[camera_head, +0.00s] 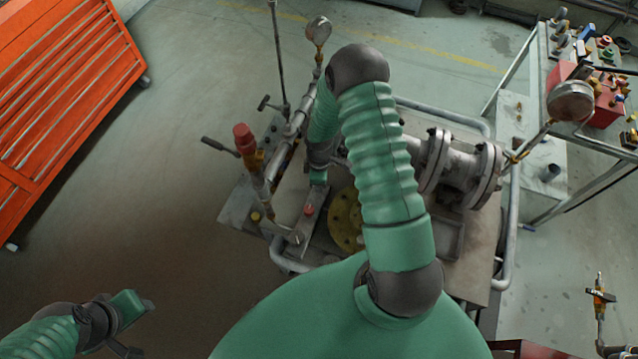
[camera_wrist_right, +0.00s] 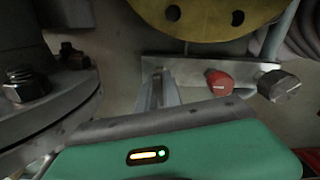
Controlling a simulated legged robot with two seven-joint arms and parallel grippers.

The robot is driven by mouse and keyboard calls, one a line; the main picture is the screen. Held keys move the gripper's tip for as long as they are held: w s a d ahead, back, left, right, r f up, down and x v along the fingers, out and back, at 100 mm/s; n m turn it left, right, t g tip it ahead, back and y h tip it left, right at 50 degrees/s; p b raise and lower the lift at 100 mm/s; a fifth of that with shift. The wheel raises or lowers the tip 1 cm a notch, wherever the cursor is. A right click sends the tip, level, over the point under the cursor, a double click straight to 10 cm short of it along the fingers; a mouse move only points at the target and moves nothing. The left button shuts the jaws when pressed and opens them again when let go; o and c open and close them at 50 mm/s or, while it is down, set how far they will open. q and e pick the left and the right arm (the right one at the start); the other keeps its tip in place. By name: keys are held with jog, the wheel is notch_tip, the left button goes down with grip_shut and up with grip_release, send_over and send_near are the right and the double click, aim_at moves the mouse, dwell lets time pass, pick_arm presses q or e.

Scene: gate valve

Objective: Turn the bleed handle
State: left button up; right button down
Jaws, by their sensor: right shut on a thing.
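My right arm reaches over the valve rig in the head view, and its gripper (camera_head: 318,178) is down at the far end of a metal manifold bar. In the right wrist view its narrow metal fingers (camera_wrist_right: 160,88) are close together at the left part of the bar (camera_wrist_right: 195,68). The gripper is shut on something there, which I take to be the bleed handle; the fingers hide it. A red knob (camera_wrist_right: 220,82) and a grey knob (camera_wrist_right: 279,85) sit to the right on the bar. My left gripper (camera_head: 128,325) is at the lower left, away from the rig; its jaw opening is unclear.
A yellow flange (camera_head: 345,220) lies beside the bar. A flanged grey pipe (camera_head: 460,170) stands right of my arm, and gauges (camera_head: 319,30) rise above the rig. An orange tool cabinet (camera_head: 60,90) is at upper left. Floor between cabinet and rig is clear.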

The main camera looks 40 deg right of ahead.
jog(key=m, duration=0.5)
jog(key=shift+w+d+b, duration=0.1)
jog(key=shift+w+b, duration=0.05)
jog(key=shift+b, duration=0.25)
jog(key=shift+r+m, duration=0.1)
jog(key=shift+m, duration=0.2)
jog(key=c, duration=1.5)
grip_release()
jog(key=shift+o, duration=0.5)
notch_tip(320, 180, up, 16)
jog(key=b, duration=0.1)
jog(key=shift+r+b, duration=0.25)
jog(key=shift+b, duration=0.1)
